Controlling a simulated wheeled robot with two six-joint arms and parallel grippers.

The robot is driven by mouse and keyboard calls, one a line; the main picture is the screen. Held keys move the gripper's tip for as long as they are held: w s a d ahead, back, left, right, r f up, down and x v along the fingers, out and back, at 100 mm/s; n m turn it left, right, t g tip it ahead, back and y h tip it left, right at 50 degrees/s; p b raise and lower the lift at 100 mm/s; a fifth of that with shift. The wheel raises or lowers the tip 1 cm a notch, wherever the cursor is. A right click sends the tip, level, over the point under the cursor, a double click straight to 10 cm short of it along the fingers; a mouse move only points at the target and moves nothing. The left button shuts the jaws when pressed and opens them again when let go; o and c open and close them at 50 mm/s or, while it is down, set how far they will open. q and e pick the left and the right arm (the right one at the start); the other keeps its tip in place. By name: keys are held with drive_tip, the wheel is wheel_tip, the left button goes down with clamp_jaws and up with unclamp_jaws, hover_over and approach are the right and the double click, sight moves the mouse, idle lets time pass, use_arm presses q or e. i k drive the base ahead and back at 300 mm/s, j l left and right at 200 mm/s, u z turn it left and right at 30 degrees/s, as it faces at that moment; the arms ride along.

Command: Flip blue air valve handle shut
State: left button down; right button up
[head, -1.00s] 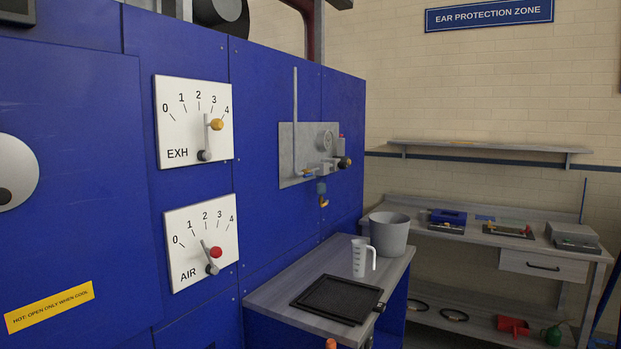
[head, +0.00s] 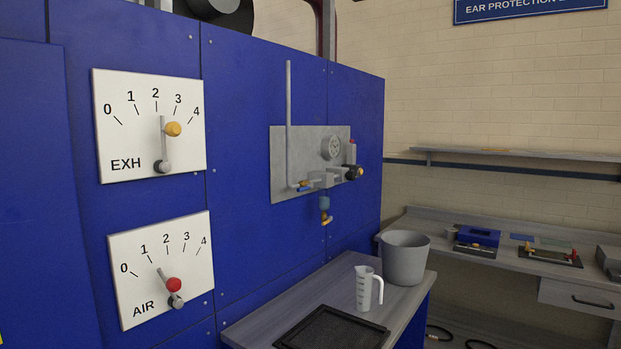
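A small blue handle (head: 304,188) sits at the lower left of the valve fittings on the grey metal panel (head: 282,160), at the foot of a thin vertical pipe (head: 289,110). It is small here, and its exact angle is hard to tell. A brass-coloured part touches it or sits just beside it. Neither of my grippers is in the head view.
A round gauge (head: 331,147), a black knob (head: 355,173) and a bowl with a brass cock (head: 325,208) are on the panel. Below stands a bench (head: 255,327) with a black tray (head: 335,330), measuring jug (head: 364,290) and grey bucket (head: 404,258). EXH (head: 190,155) and AIR (head: 195,255) dials are at left.

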sight(305, 188)
drive_tip(key=i+l+u, duration=0.1)
drive_tip(key=i+l, duration=0.8)
drive_tip(key=l, duration=0.15)
drive_tip(key=i+u, duration=0.05)
